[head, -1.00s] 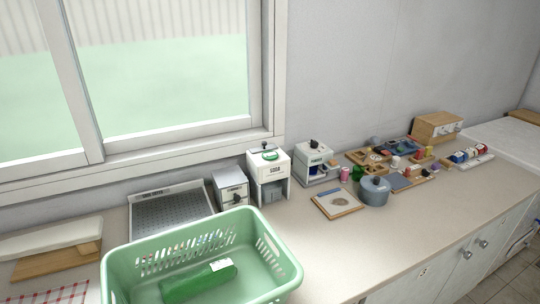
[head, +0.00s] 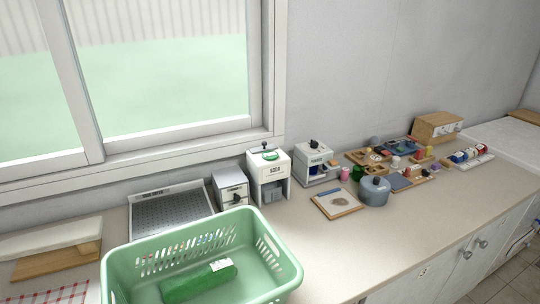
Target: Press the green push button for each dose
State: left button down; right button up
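The green push button (head: 270,156) sits on top of a white dispenser (head: 270,176) that stands on the counter below the window's right corner. A dark knob or lever (head: 264,146) shows behind the button on the same dispenser. The dispenser's front has an open bay low down; what lies inside it is too small to tell. A green basin (head: 282,268) stands in front with a green item (head: 198,283) lying in it. Neither of my grippers is in the head view.
A small grey box (head: 231,188) stands left of the dispenser and another white machine (head: 317,166) stands to its right. A clipboard (head: 337,204) and a grey pot (head: 374,191) lie further right. Several small items crowd the back. The counter's front right (head: 365,250) is clear.

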aim_at(268, 155)
jog(key=i+l+u, duration=0.35)
jog(key=l, duration=1.1)
jog(key=l+u, duration=0.35)
jog(key=l, duration=1.1)
jog(key=k, duration=0.05)
